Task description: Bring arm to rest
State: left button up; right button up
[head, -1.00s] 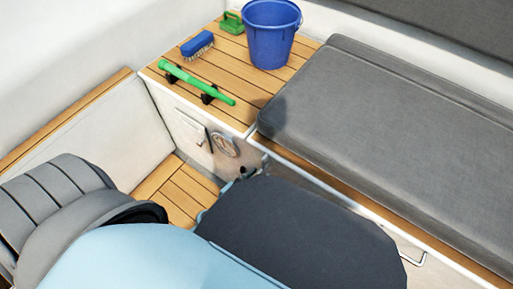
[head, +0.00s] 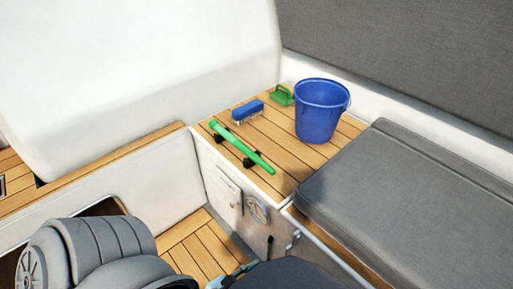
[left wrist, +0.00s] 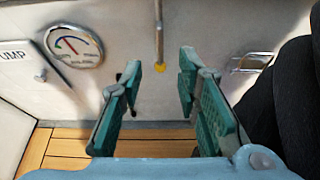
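In the left wrist view my left gripper (left wrist: 160,80) is open, with its two green-padded fingers apart and nothing held between them. Beyond the fingertips a thin rod with a yellow end (left wrist: 158,45) stands against the pale locker wall. In the head view only a small teal part, likely of this gripper or its arm, shows at the bottom edge beside the locker front; the rest is cut off or hidden. My right gripper is not in either view.
A green bar (head: 242,147) lies in black holders on the wooden bench top, near a blue brush (head: 248,112), a green-handled brush (head: 282,95) and a blue bucket (head: 321,110). A round gauge (left wrist: 74,46) and metal handle (left wrist: 252,62) are on the locker front. A grey cushion (head: 415,195) is right.

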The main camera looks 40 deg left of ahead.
pick_arm(q)
jog(key=shift+f, duration=0.1)
dwell(0.3)
